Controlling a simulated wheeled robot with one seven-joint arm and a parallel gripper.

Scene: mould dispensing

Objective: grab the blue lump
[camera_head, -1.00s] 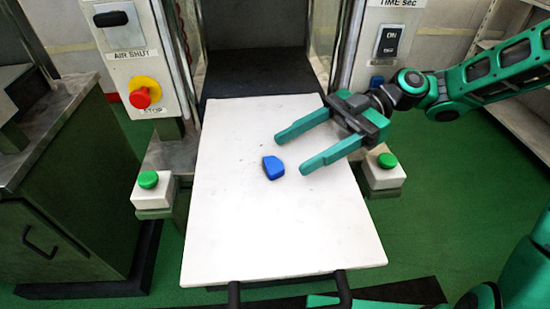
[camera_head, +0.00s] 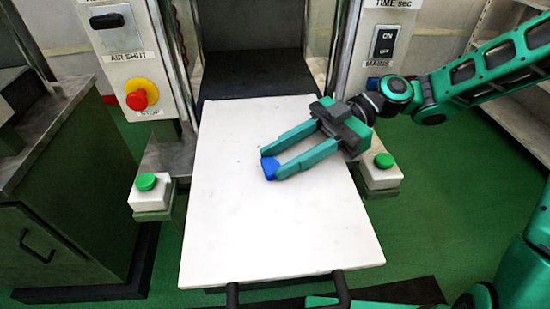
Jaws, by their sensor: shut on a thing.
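The blue lump (camera_head: 269,168) is on or just above the white board, a little above its middle. My gripper (camera_head: 272,166) reaches in from the right, with its green fingers pointing to the lower left. The fingertips are shut on the lump, one on each side. The fingers hide part of the lump. I cannot tell whether the lump still touches the board.
The white board (camera_head: 240,245) is otherwise clear and has a dark handle at its near edge. Green buttons on white boxes stand at its left (camera_head: 146,182) and right (camera_head: 384,161). Machine panels with a red stop button (camera_head: 137,99) and a switch (camera_head: 387,41) rise behind.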

